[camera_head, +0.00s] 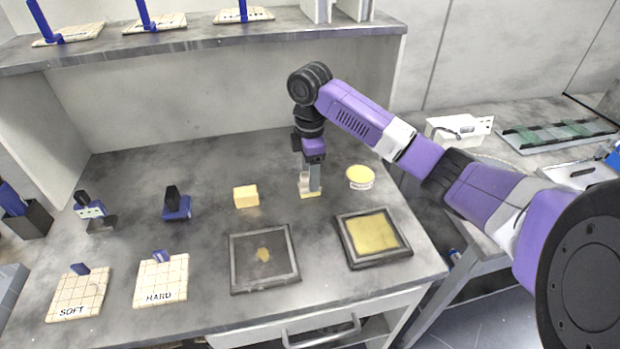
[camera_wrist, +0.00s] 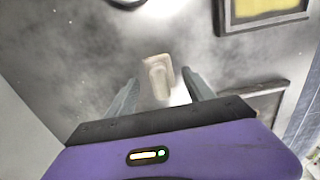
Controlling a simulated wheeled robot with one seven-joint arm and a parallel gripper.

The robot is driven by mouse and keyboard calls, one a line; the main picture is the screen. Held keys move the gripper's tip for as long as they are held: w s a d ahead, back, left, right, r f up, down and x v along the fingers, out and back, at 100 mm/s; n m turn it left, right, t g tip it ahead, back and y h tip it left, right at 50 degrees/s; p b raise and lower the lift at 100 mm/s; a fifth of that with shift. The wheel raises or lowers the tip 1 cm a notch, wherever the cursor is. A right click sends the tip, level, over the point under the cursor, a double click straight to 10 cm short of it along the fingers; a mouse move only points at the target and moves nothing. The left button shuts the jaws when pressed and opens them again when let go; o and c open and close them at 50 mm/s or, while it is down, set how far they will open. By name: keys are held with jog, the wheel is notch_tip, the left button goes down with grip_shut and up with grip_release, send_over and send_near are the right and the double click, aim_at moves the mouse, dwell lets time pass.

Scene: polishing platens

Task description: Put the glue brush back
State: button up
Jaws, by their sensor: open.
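A small pale object, which looks like the glue brush (camera_head: 311,195), is on the grey bench under my gripper, with a yellowish lower edge. In the wrist view the brush (camera_wrist: 157,72) shows as a beige rectangular base with a raised rounded grip. My gripper (camera_head: 310,184) points down over it, its fingers partly hiding it. In the wrist view my open gripper (camera_wrist: 161,80) has one finger on each side of the brush, with gaps visible. A round yellow-topped pot (camera_head: 360,177) stands just to the right. I cannot tell which place belongs to the brush.
A yellow block (camera_head: 246,196) lies left of my gripper. Two dark-framed trays, one grey (camera_head: 264,284) and one yellow-filled (camera_head: 374,232), lie in front. Tiled boards marked SOFT (camera_head: 80,295) and HARD (camera_head: 161,281) are at front left. A shelf (camera_head: 215,42) overhangs the back.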

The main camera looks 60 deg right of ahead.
notch_tip(320, 180, up, 10)
jog(key=shift+p, duration=0.3)
jog(key=shift+f, duration=0.1)
dwell(0.4)
